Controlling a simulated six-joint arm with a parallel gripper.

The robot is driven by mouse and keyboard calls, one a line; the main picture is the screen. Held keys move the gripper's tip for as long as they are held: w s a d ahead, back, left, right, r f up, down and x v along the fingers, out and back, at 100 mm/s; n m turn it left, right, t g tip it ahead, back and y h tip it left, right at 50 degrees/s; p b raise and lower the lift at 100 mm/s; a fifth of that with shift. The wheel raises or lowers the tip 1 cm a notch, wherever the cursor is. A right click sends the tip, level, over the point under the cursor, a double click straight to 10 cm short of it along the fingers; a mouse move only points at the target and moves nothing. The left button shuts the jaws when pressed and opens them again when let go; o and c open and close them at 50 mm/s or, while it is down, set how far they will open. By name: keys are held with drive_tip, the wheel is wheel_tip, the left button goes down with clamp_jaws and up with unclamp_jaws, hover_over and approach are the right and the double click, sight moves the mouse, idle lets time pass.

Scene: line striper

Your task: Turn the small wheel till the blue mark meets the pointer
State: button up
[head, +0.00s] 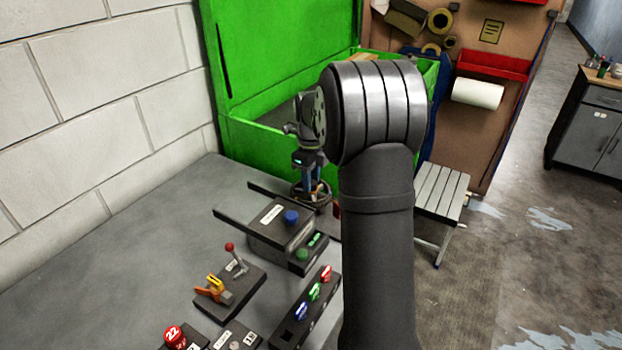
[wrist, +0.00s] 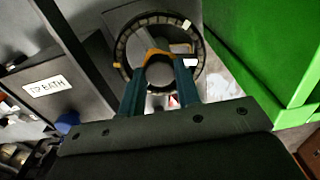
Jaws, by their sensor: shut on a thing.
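The small wheel (wrist: 121,46) is a dark ring with pale, yellow and orange marks on its rim, in the upper middle of the wrist view. It also shows in the head view (head: 325,199) at the far end of the bench, partly behind my arm. My gripper (wrist: 162,66) reaches over the near side of the wheel, its two fingers closed on an orange-yellow part (wrist: 153,53) inside the ring. In the head view my gripper (head: 310,186) points down at the wheel. I cannot make out a blue mark on the rim, and I cannot tell which part is the pointer.
A labelled box with a blue knob (head: 291,217) stands just in front of the wheel. A green chest (head: 270,135) is close behind. Bare bench (head: 150,250) lies at left.

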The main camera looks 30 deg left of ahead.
drive_tip(key=shift+m, duration=1.6)
drive_tip(key=o, duration=1)
wheel_tip(320, 180, up, 18)
drive_tip(key=shift+f, duration=0.25)
drive_tip(key=shift+f, duration=0.1)
